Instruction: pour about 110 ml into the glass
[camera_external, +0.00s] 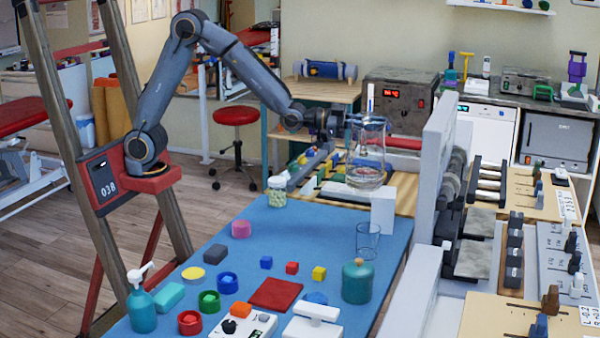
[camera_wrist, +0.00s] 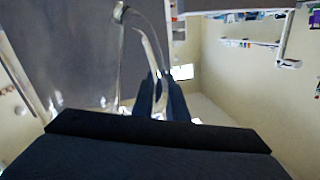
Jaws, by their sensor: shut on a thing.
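A clear glass jug (camera_external: 366,155) hangs upright in the air above the blue table top, with some clear liquid in its lower part. My gripper (camera_external: 346,121) is shut on the jug at its left side, near the top. In the wrist view, the jug's curved handle (camera_wrist: 150,45) runs between my dark fingers (camera_wrist: 160,96). An upright clear drinking glass (camera_external: 367,241) stands on the blue top below the jug, apart from it. It looks empty, though clear contents are hard to tell. The glass cannot be made out in the wrist view.
A white block (camera_external: 382,212) stands close behind the glass. A teal lidded jar (camera_external: 357,281) stands in front of it. A small jar with a white lid (camera_external: 277,191) is at the back left. Several small blocks, rings and a red square (camera_external: 275,294) lie on the blue top (camera_external: 310,229).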

